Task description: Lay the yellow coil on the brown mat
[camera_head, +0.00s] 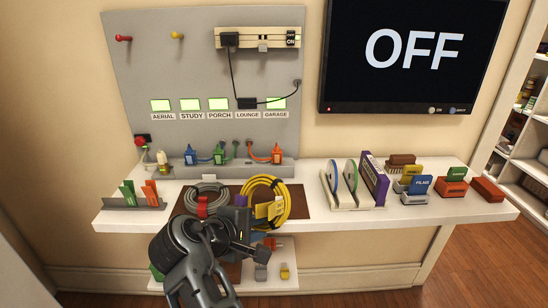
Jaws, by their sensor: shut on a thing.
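The yellow coil (285,192) is a ring of yellow cable with a pale yellow tag or band (268,210) at its front. It shows over the right part of the brown mat (297,201) on the white shelf. I cannot tell whether it touches the mat or is held just above it. My gripper (259,222) is at the coil's near edge, shut on it. My wrist and arm come up from the bottom and hide the front of the mat and the exact grip.
A grey coil (213,190) with a red band lies on the mat's left part, close to my gripper. A lower shelf (285,285) holds small items.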

